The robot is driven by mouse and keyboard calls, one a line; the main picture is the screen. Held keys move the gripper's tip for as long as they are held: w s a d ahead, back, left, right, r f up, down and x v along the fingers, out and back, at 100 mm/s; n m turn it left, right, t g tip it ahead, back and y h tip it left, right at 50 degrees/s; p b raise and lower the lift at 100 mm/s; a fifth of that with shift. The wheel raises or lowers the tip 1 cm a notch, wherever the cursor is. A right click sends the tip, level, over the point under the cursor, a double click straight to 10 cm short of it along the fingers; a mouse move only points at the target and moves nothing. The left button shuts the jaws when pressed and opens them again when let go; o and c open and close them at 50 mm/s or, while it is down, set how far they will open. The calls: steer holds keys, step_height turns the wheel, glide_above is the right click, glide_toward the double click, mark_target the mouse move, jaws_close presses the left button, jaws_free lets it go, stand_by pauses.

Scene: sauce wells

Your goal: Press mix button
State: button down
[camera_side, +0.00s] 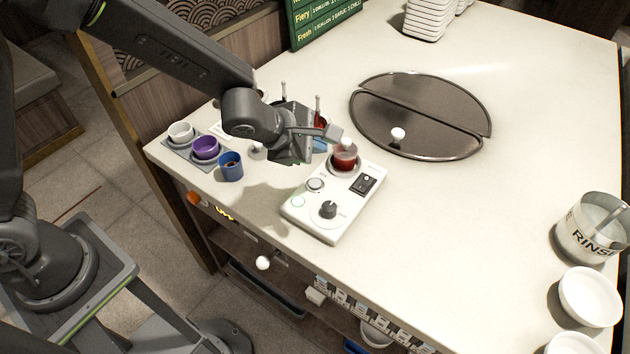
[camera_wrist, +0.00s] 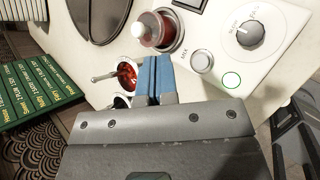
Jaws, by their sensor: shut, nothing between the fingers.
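The white control box (camera_side: 345,222) stands on the counter, with a round mix button (camera_side: 316,184) on its top. In the wrist view the mix button (camera_wrist: 202,61) is a silvery disc beside the printed word MIX, right of my fingertips. My gripper (camera_wrist: 153,62) is shut and empty, its blue fingers together. In the side view my gripper (camera_side: 320,146) is behind the box, near a cup of red sauce (camera_side: 345,161) at the box's back end. The fingers are apart from the button.
The box also carries a dark knob (camera_side: 327,209), a black switch (camera_side: 363,184) and a green ring (camera_side: 298,201). Purple (camera_side: 205,148) and blue (camera_side: 231,167) cups stand left. A dark round two-part plate (camera_side: 410,90) lies behind.

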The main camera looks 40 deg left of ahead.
mark_target(315, 185)
steer(key=shift+f, duration=3.8)
steer(key=shift+f, duration=0.1)
steer(key=shift+f, duration=0.3)
steer(key=shift+f, duration=0.5)
steer(key=shift+r, duration=0.9)
steer(key=shift+r, duration=2.55)
